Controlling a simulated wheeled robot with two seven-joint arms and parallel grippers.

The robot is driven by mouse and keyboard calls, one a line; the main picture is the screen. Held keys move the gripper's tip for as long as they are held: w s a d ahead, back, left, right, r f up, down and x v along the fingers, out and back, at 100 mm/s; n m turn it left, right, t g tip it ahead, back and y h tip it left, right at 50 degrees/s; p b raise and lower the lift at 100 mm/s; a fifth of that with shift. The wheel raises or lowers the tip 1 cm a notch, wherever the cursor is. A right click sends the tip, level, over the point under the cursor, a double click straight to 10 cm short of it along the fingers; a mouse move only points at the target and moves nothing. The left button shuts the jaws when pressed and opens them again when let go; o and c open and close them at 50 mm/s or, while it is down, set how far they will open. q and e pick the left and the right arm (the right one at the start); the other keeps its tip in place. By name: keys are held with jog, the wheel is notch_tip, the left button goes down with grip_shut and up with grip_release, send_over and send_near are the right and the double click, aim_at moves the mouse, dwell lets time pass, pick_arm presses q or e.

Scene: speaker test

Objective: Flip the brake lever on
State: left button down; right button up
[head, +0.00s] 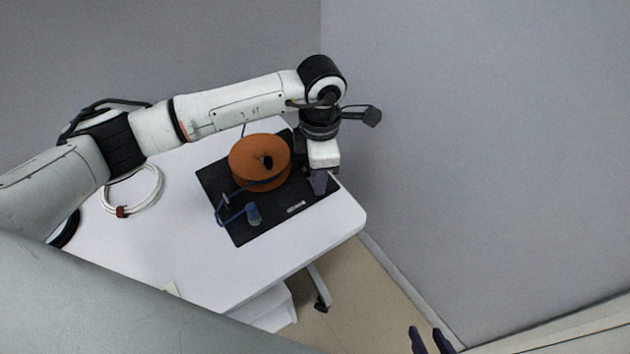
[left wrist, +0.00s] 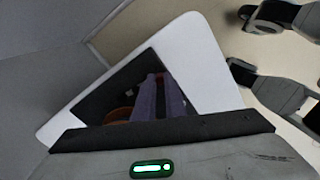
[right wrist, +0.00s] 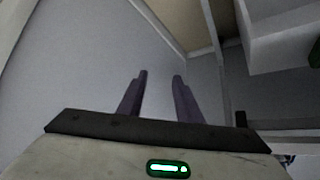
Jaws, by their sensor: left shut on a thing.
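An orange spool (head: 259,160) with a dark hub sits on a black mat (head: 215,180), with a blue frame and a blue handle-like part (head: 253,213) at its front. My left gripper (head: 319,183) reaches down at the mat's right side, beside the spool. In the left wrist view, its purple fingers (left wrist: 160,85) are close together around a small reddish part (left wrist: 159,78). I cannot tell if this part is the brake lever; no lever shows clearly, and the fingers and arm hide that area. My right gripper (right wrist: 159,76) is open and empty, off the table.
The white table (head: 150,240) holds a coiled white cable (head: 134,190) at left. A small pale strip (head: 296,207) lies on the mat near its front right. Grey walls stand behind and right. The table's right corner is bare.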

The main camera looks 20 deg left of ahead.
pick_arm(q)
jog(key=n, duration=0.1)
jog(key=w+n+b, duration=0.1)
jog(key=shift+w+d+n, duration=0.1)
jog(key=shift+d+n, duration=0.3)
jog(key=shift+w+d+n+b, duration=0.15)
jog(key=shift+w+n+b, duration=0.15)
jog(key=shift+n, duration=0.5)
jog(key=shift+w+n, duration=0.2)
jog(key=shift+n, duration=0.4)
jog(key=shift+w+d+r+n+b, duration=0.1)
jog(key=shift+w+n+b, duration=0.2)
jog(key=shift+n+b, duration=0.25)
jog(key=c, duration=1.8)
grip_release()
